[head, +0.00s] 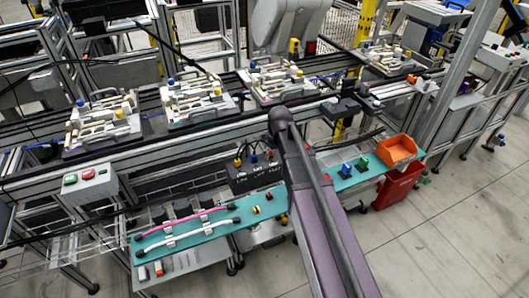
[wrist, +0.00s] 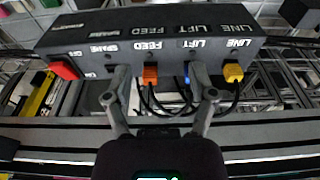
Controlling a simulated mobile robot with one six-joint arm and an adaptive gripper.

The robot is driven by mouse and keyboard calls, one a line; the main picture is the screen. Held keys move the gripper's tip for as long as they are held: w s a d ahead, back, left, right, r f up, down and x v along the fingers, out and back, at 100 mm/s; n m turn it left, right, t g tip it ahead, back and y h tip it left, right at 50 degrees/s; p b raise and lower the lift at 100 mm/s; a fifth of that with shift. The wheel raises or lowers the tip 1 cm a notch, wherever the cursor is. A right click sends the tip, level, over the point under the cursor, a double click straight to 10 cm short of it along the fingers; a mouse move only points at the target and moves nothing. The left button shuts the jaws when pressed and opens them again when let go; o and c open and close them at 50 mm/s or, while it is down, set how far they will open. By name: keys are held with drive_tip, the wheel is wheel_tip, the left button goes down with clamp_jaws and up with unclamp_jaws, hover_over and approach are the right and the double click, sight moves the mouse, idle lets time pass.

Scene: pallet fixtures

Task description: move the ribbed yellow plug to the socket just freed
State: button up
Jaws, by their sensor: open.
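The dark socket box (wrist: 150,32) spans the upper wrist view, with labels LINE, LIFT, FEED and SPARE. The yellow plug (wrist: 233,72) sits at LINE on the right, with a black cable; its ribs are too small to tell. A blue plug (wrist: 187,72) is at LIFT, partly hidden by a finger. An orange plug (wrist: 150,76) is at FEED. My gripper (wrist: 158,88) is open and empty, its fingers either side of the orange plug and left of the yellow one. The area below SPARE is partly hidden by the left finger. The box (head: 252,177) also shows in the head view.
A red block (wrist: 65,68) is at the box's left end. In the head view, a teal mat (head: 215,232) below the box holds pink and white hoses and small parts. An orange bin (head: 398,150) stands right. Loaded pallets (head: 195,103) line the conveyor behind.

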drive_tip(key=s+d+f+b, duration=0.1)
drive_tip(key=s+d, duration=0.3)
drive_tip(key=d, duration=0.4)
drive_tip(key=shift+s+f, duration=0.25)
drive_tip(key=shift+s, duration=0.05)
idle(0.3)
drive_tip(key=s+a+r+m+g+p, duration=0.1)
drive_tip(key=s+a+r+m+p, duration=0.1)
drive_tip(key=s+r+p, duration=0.7)
drive_tip(key=s+m, duration=0.1)
drive_tip(key=s, duration=0.3)
drive_tip(key=shift+s+m+g, duration=0.2)
drive_tip(key=shift+m+g, duration=0.1)
drive_tip(key=shift+r, duration=0.1)
idle(1.5)
